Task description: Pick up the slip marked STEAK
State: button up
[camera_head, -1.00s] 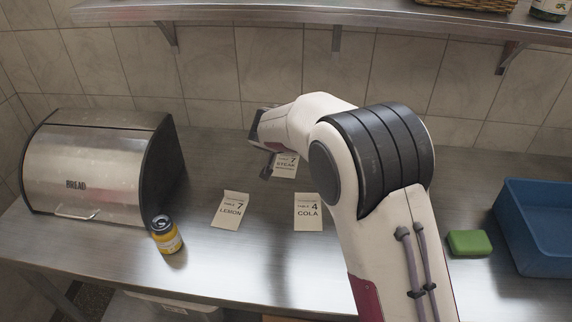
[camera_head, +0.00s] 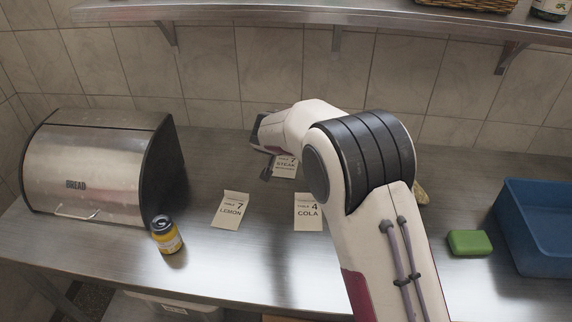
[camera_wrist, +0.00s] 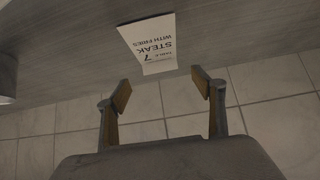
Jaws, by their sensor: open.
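The STEAK slip (camera_head: 285,168) lies on the steel counter near the back wall, partly hidden behind my arm in the head view. In the wrist view the slip (camera_wrist: 151,44) shows upside down, reading "TABLE 7 STEAK WITH FRIES", just beyond the fingertips. My gripper (camera_wrist: 163,88) is open and empty, its two fingers apart, with the slip a little past the gap between them. In the head view my gripper (camera_head: 267,164) is just left of the slip. I cannot tell the exact height of the fingers over the counter.
A LEMON slip (camera_head: 230,210) and a COLA slip (camera_head: 308,212) lie nearer the front. A green block (camera_head: 469,243) and a blue bin (camera_head: 540,262) are at right. The tiled wall (camera_head: 220,70) stands close behind.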

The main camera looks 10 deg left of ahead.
aim_at(288, 158)
jog(key=shift+w+f, duration=0.1)
dwell(0.3)
jog(key=shift+x, duration=2.5)
jog(key=shift+c, duration=0.4)
jog(key=c, duration=0.7)
